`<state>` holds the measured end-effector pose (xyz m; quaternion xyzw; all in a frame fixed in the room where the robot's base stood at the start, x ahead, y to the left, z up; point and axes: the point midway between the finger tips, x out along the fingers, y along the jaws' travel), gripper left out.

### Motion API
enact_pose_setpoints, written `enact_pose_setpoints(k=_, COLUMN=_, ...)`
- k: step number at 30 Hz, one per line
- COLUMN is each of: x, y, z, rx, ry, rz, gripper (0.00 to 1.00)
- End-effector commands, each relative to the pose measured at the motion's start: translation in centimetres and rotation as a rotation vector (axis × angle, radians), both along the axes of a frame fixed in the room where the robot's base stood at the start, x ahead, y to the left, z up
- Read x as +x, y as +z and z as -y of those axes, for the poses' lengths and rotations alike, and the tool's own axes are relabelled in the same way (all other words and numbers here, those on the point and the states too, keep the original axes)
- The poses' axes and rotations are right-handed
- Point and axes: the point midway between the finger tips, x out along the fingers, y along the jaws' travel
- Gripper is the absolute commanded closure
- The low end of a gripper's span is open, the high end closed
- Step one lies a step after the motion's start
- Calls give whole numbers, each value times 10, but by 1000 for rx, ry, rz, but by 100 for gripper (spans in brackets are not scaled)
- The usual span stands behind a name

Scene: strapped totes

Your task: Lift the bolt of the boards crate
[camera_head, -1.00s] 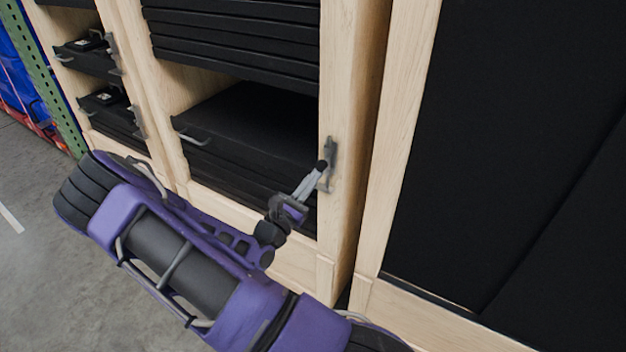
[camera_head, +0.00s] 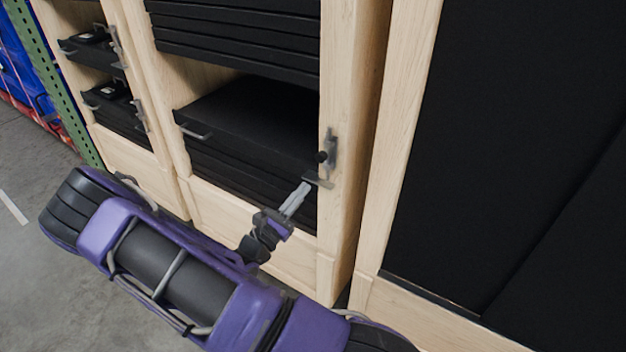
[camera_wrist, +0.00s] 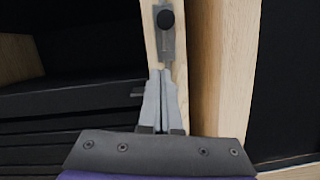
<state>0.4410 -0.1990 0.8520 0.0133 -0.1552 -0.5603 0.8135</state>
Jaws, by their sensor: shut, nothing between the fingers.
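The bolt is a grey metal latch with a round black knob (camera_head: 321,157) on the right wooden post of the boards crate (camera_head: 335,235). In the wrist view the black knob (camera_wrist: 165,19) stands out at the top, on its grey plate (camera_wrist: 167,45). My gripper (camera_head: 303,188) is just below and left of the knob, with its fingers together and nothing between them. In the wrist view its fingertips (camera_wrist: 161,73) point up toward the knob, with a small gap between. The lower end of the latch is partly hidden behind the fingers there.
The crate holds stacked black boards (camera_head: 250,115), with a grey handle (camera_head: 192,132) at left. A second crate with latches stands further left (camera_head: 130,100). A large black panel in a wooden frame (camera_head: 390,170) is close on the right. Grey floor (camera_head: 25,150) is free at left.

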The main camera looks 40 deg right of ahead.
Motion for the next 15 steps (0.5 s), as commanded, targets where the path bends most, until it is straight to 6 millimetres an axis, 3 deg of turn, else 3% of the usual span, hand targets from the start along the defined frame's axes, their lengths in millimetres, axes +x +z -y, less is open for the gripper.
enact_pose_setpoints(k=6, x=-14, y=-9, z=-39, rx=-1, ry=1, rz=-2, gripper=100)
enact_pose_setpoints(k=15, x=-21, y=-14, z=-56, rx=-1, ry=-2, rz=-1, gripper=100)
